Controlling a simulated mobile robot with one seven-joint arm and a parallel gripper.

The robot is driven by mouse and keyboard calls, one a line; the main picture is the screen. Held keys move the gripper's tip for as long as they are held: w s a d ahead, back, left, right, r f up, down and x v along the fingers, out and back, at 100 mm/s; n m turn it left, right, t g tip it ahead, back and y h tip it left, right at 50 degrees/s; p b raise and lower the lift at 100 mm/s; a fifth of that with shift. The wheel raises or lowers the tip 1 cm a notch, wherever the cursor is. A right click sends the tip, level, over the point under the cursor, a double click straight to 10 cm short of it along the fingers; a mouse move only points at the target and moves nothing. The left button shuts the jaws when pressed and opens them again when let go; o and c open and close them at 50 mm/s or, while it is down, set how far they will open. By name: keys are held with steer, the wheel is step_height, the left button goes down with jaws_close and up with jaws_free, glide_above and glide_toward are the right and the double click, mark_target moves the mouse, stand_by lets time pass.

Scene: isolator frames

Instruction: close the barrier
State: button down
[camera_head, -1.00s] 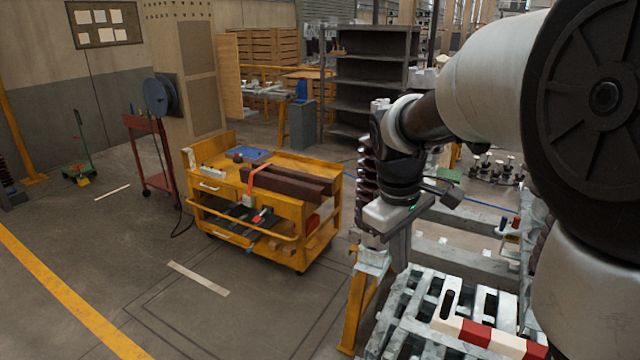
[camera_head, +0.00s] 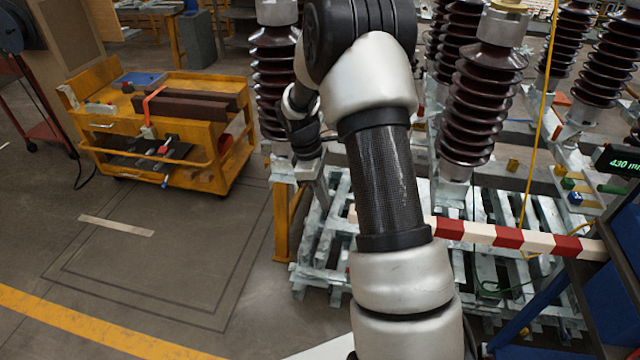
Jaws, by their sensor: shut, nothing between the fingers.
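The barrier is a red-and-white striped bar (camera_head: 508,237). It runs roughly level across the lower right, in front of the pale slatted metal frames. Its right end meets a dark blue stand (camera_head: 592,290). Its middle is hidden behind my arm, and a short pale piece shows just left of the arm. My gripper (camera_head: 320,192) hangs down left of my forearm, near the yellow post and left of the bar's visible left end. It is small and partly dark in the picture; it is shut and empty. I cannot tell whether it touches anything.
Tall brown ribbed insulators (camera_head: 480,105) stand behind the bar. A yellow trolley (camera_head: 165,125) with dark beams stands at left. A yellow cord (camera_head: 540,110) hangs at right. The floor at lower left is clear.

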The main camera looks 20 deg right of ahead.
steer(key=shift+s+d+f, duration=0.2)
steer(key=shift+s+d, duration=0.2)
steer(key=shift+d, duration=0.2)
steer(key=shift+s+d+f, duration=0.2)
steer(key=shift+s+d, duration=0.2)
steer(key=shift+d, duration=0.25)
steer(key=shift+s+d+f, duration=0.2)
steer(key=shift+s+d, duration=0.2)
steer(key=shift+d, duration=0.2)
